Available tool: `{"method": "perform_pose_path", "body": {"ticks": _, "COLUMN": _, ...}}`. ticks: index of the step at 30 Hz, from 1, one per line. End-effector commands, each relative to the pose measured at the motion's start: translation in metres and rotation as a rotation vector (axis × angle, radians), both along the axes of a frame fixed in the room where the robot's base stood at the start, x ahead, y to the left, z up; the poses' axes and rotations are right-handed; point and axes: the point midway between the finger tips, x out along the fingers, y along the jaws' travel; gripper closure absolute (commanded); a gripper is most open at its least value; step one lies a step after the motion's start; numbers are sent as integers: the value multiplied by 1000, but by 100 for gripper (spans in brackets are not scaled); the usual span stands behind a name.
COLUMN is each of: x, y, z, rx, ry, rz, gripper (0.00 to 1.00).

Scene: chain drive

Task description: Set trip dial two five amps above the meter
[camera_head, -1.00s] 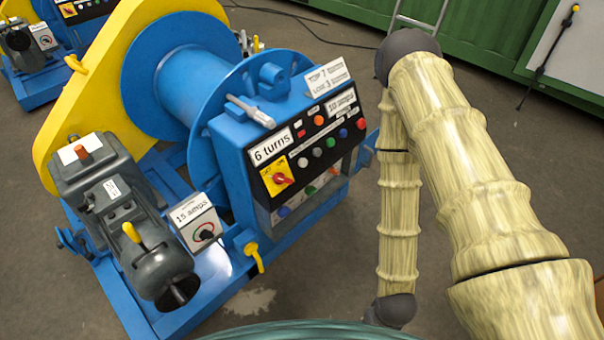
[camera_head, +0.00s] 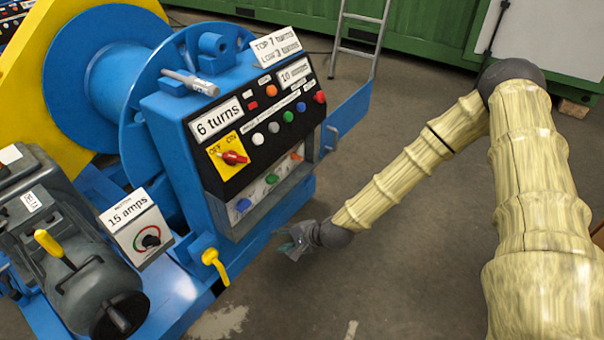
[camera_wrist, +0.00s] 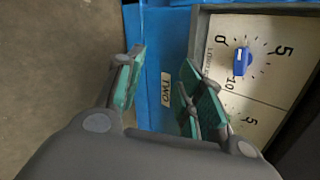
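My gripper (camera_head: 296,243) hangs in the air in front of the lower right of the blue winch console, its small fingers hard to make out there. In the wrist view its two green-padded fingers (camera_wrist: 164,90) stand apart with nothing between. Beyond them is a blue surface with a "TWO" label (camera_wrist: 166,88). To its right, a blue knob (camera_wrist: 242,61) sits on a white dial plate marked 0, 5 and 10; part of another dial shows below. In the head view the recess holds blue (camera_head: 243,205), green (camera_head: 271,179) and orange (camera_head: 296,156) knobs. Placards read "15 amps" (camera_head: 128,211) and apparently "10 amps" (camera_head: 294,72).
The sloped panel (camera_head: 262,120) carries buttons, a red switch (camera_head: 233,157) and a "6 turns" placard (camera_head: 216,119). A yellow lever (camera_head: 213,262) sticks out at the console's lower left corner. A ladder (camera_head: 362,40) stands behind. The floor right of the console is clear.

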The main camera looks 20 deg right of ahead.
Motion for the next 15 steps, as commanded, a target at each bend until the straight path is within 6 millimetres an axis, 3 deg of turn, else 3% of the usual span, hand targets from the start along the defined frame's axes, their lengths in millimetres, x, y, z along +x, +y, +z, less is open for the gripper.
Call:
{"method": "perform_pose_path", "body": {"ticks": 1, "x": 23, "y": -10, "z": -9, "rx": 47, "ry": -19, "rz": -56, "gripper": 62}}
{"method": "perform_pose_path", "body": {"ticks": 6, "x": 90, "y": -49, "z": 7, "rx": 205, "ry": -77, "rz": -225, "gripper": 62}}
{"method": "perform_pose_path", "body": {"ticks": 12, "x": 152, "y": -112, "z": 34, "rx": 383, "ry": -145, "rz": -399, "gripper": 62}}
{"method": "perform_pose_path", "body": {"ticks": 15, "x": 171, "y": -141, "z": 47, "rx": 451, "ry": -172, "rz": -461, "gripper": 62}}
